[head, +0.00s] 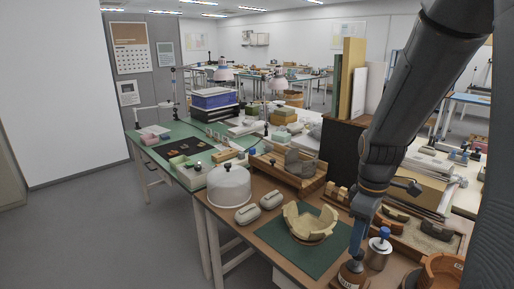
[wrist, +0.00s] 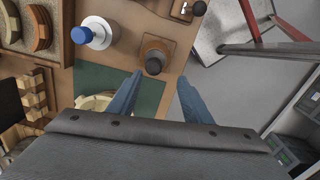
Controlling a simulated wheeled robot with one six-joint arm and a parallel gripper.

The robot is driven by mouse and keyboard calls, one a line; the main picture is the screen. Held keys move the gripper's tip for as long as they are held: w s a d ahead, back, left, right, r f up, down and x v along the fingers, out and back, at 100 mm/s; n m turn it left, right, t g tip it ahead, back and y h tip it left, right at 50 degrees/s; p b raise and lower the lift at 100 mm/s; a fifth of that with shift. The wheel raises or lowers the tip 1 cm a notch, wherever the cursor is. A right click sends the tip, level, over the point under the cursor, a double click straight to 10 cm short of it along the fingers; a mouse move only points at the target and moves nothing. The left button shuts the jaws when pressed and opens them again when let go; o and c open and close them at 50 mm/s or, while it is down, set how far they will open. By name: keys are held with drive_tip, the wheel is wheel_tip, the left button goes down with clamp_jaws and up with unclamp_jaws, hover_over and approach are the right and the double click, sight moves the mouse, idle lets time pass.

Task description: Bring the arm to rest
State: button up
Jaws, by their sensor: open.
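My gripper (head: 357,255) hangs low over the front right of the brown workbench in the head view. In the wrist view its two blue fingers are spread with nothing between them (wrist: 161,78). A partly rebuilt cream bowl (head: 309,222) sits on a green mat (head: 334,243) to the left of the gripper. My arm reaches down from the upper right.
A metal container with a blue knob (head: 380,250) stands right beside the gripper. A white dome (head: 229,184) and two pale oblong things (head: 247,214) stand left of the mat. A wooden tray (head: 290,172) with grey pieces is behind. Open floor (head: 130,235) lies at left.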

drive_tip(key=s+a+m, duration=0.7)
drive_tip(key=a+m, duration=0.2)
drive_tip(key=a, duration=0.2)
drive_tip(key=shift+a+r+t, duration=0.2)
drive_tip(key=shift+a+t, duration=0.05)
drive_tip(key=shift+t, duration=0.15)
drive_tip(key=shift+c, duration=0.3)
